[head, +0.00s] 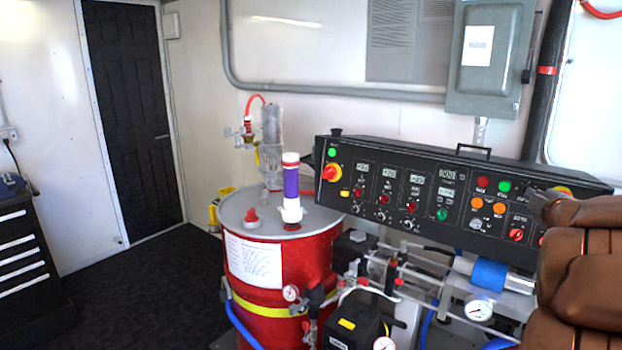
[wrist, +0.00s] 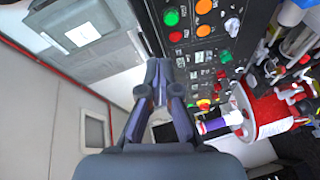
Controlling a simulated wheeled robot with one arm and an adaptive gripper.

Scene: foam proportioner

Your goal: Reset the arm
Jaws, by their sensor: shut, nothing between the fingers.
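My gripper (head: 543,200) is at the right end of the black control panel (head: 345,205) in the head view, in front of its face. My brown-covered arm fills the lower right and hides part of the panel's right end. In the wrist view my gripper (wrist: 158,66) has its fingers together at the tips, with nothing between them. The panel (wrist: 185,83) fills the upper middle of that view, with green, red and orange buttons just beyond the fingertips. I cannot tell whether the fingers touch the panel.
A red drum (head: 265,262) with a purple-and-white tube (head: 291,183) stands left of the panel. Pipes, gauges and a blue cylinder (head: 489,275) lie below it. A grey electrical box (head: 492,60) hangs above. The dark floor (head: 150,285) at left is open.

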